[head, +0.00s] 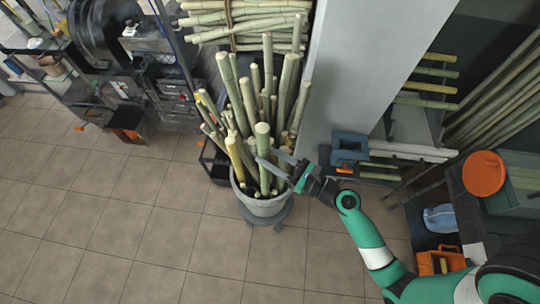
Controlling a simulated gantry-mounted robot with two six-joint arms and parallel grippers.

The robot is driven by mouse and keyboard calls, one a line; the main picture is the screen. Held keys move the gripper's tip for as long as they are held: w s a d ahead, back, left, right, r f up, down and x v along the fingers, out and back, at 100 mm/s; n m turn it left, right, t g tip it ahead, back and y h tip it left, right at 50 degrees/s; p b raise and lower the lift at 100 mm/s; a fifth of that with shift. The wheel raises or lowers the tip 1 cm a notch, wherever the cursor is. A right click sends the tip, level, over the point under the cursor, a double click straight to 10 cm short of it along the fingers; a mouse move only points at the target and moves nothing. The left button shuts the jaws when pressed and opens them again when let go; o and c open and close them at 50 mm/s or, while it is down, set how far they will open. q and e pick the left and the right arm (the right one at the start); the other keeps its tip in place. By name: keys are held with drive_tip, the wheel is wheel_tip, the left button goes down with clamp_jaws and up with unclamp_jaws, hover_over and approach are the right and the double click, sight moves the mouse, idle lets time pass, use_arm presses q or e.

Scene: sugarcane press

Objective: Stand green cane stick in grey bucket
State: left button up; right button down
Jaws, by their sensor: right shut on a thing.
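The grey bucket (262,207) stands on the tiled floor at the centre of the head view, on a dark wheeled base. It is packed with several upright and leaning cane sticks, green and yellowish. My right gripper (268,161) reaches in from the right above the bucket's rim. Its fingers are shut around a green cane stick (263,142), which stands nearly upright among the others at the front of the bunch. The stick's lower end is hidden among the other canes, so I cannot tell whether it touches the bucket's bottom. My left gripper is not in view.
A tied bundle of canes (245,20) lies behind the bucket. A pale pillar (350,75) rises at back right, with a blue clamp-like part (349,150) by its foot. The press machinery (165,85) stands at back left. The floor at front left is clear.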

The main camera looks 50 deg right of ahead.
wheel_tip(320, 180, down, 11)
drive_tip(key=b, duration=0.9)
idle(0.5)
unclamp_jaws()
idle(0.4)
drive_tip(key=s, duration=0.7)
drive_tip(key=shift+d, duration=0.35)
idle(0.5)
